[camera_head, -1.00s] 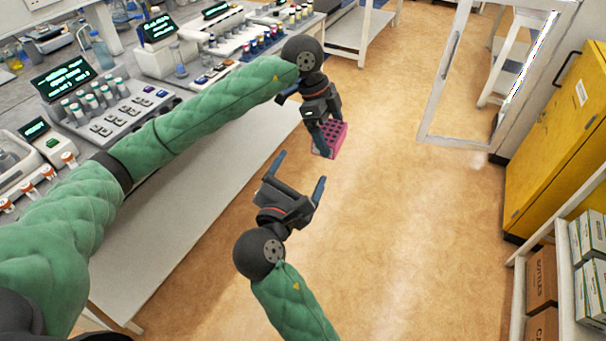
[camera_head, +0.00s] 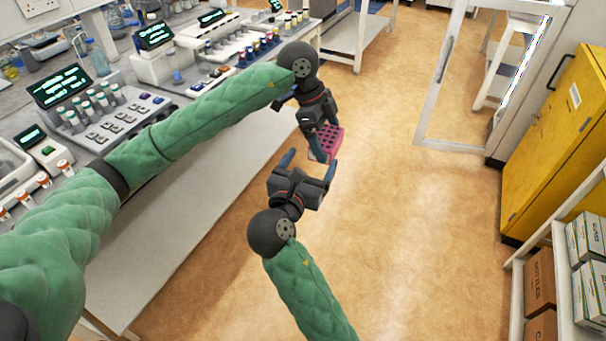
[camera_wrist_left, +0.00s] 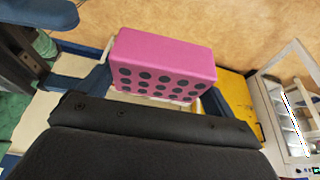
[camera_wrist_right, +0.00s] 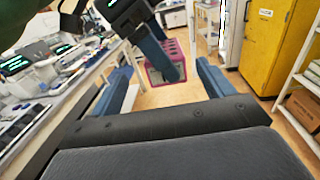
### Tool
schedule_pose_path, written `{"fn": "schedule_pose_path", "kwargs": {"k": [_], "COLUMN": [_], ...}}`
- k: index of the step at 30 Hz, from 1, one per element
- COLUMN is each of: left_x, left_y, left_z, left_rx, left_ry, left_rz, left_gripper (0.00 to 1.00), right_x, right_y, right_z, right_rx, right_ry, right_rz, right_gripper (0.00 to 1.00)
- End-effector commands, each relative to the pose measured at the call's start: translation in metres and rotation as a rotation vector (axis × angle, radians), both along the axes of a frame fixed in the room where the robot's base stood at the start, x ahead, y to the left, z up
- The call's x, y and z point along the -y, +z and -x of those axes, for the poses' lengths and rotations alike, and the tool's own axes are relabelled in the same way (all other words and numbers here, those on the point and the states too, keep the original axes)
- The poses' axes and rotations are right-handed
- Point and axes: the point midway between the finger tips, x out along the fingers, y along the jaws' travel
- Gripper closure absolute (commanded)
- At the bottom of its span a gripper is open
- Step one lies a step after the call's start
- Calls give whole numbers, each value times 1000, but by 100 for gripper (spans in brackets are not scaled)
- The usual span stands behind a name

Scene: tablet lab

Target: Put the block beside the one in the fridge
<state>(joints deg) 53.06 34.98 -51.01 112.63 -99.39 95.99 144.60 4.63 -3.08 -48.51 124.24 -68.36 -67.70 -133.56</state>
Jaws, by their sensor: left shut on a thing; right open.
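The block (camera_head: 331,138) is pink with rows of dark holes. My left gripper (camera_head: 322,143) is shut on it and holds it in the air above the floor, past the bench edge. The block fills the middle of the left wrist view (camera_wrist_left: 165,65). My right gripper (camera_head: 309,168) is open and empty, close below the block with its fingers pointing toward it. In the right wrist view the block (camera_wrist_right: 162,66) shows between and beyond the open fingers, partly hidden by a left finger. The fridge (camera_wrist_left: 290,105) stands with its glass door (camera_head: 466,75) open; no block inside can be made out.
A bench (camera_head: 165,245) with racks and instruments runs along the left. A yellow cabinet (camera_head: 555,135) and a white shelf with boxes (camera_head: 541,280) stand on the right. The floor (camera_head: 420,230) between them is clear.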

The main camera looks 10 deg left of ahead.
Motion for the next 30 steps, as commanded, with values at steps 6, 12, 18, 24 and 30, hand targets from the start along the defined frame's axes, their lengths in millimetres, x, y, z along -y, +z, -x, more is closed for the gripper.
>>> {"fn": "schedule_pose_path", "kwargs": {"k": [6, 12, 18, 24, 30], "left_x": [0, 0, 0, 0, 0], "left_y": [0, 0, 0, 0, 0], "left_z": [0, 0, 0, 0, 0], "left_rx": [0, 0, 0, 1, 0], "left_ry": [0, 0, 0, 0, 0], "left_rz": [0, 0, 0, 0, 0], "left_gripper": [43, 43, 43, 43, 43], "right_x": [6, 10, 11, 12, 12], "right_y": [0, 0, 0, 0, 0], "right_z": [-33, -54, -61, -61, -61], "right_rx": [0, 0, 0, 0, 0], "right_ry": [0, 1, 0, 0, 1], "right_rz": [-1, -1, -2, -2, -2], "right_gripper": [20, 20, 20, 20, 51]}}
